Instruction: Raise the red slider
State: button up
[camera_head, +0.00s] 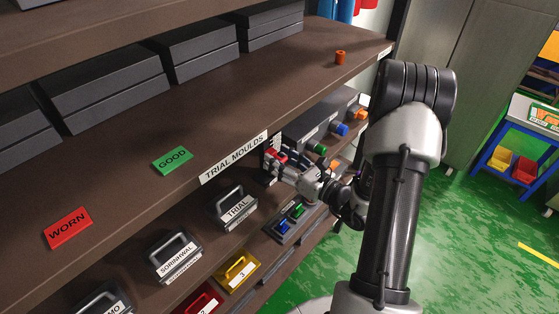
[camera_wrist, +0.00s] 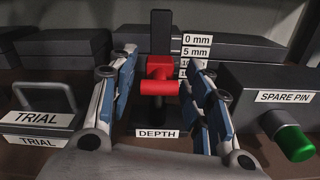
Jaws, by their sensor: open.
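The red slider (camera_wrist: 160,75) sits on a dark upright post in the wrist view, above a plate marked DEPTH (camera_wrist: 157,134). Labels for 0 mm and 5 mm (camera_wrist: 196,45) stand beside the post, above the slider's main body; the lower labels are partly hidden. My gripper (camera_wrist: 162,90) is open, with one finger on each side of the slider. I cannot tell whether either finger touches it. In the head view the red slider (camera_head: 278,158) shows just beyond my gripper (camera_head: 283,165), at the shelf edge by the TRIAL MOULDS label.
A TRIAL mould (camera_wrist: 40,120) stands left of the post. A SPARE PIN block with a green knob (camera_wrist: 293,142) stands to the right. Dark boxes (camera_wrist: 65,60) are behind. In the head view, an upper shelf edge (camera_head: 235,158) runs close to my gripper.

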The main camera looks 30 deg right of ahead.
jog(key=shift+w, duration=0.2)
jog(key=shift+c, duration=0.6)
grip_shut()
